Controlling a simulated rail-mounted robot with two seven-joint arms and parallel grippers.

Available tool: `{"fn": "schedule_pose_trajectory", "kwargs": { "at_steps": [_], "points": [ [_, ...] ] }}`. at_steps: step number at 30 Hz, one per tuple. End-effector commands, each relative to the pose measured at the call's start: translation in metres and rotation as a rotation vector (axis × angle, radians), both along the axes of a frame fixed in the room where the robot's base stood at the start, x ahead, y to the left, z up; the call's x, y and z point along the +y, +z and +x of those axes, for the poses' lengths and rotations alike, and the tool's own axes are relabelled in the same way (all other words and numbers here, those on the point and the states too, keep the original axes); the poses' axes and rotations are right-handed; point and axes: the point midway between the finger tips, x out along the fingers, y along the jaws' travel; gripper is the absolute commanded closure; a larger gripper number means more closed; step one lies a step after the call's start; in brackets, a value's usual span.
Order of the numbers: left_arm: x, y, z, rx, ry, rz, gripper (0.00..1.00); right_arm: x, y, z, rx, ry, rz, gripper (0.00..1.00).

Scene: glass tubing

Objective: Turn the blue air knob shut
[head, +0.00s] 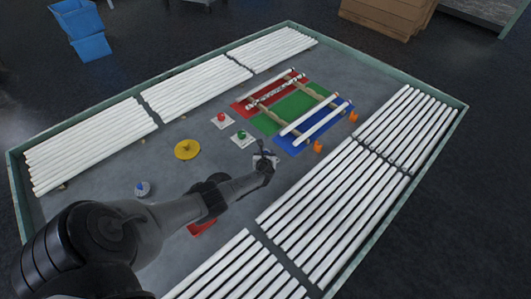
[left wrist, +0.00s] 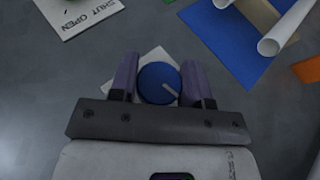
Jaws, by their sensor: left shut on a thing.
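The blue air knob (left wrist: 160,83) is a round blue disc with a pale pointer line, which points to the lower right in the left wrist view. It sits on a white plate (left wrist: 155,57), mostly covered by the gripper and the knob. My left gripper (left wrist: 161,85) has one finger on each side of the knob and is shut on it. In the head view the left gripper (head: 265,164) is over the white plate in the middle of the bench, and hides the knob there. The plate's markings are hidden. My right gripper is not in view.
A green knob (head: 241,134) and a red knob (head: 222,118) stand on white plates nearby. A blue mat (head: 296,139) with white tubes lies to the right, with orange pieces (head: 318,146) beside it. A yellow disc (head: 187,149) lies left. Tube rows (head: 95,140) line the bench.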

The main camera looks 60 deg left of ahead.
Motion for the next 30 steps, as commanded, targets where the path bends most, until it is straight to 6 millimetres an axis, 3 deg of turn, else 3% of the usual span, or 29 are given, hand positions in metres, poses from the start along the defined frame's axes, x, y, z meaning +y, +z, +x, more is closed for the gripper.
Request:
{"fn": "schedule_pose_trajectory", "kwargs": {
  "at_steps": [15,30],
  "points": [
    [0.0,-0.002,0.001,-0.004,0.43,0.0,0.8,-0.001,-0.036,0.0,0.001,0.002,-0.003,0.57],
    [0.001,0.0,0.0,-0.001,0.607,0.002,0.8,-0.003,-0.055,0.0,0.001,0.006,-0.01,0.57]
  ]
}}
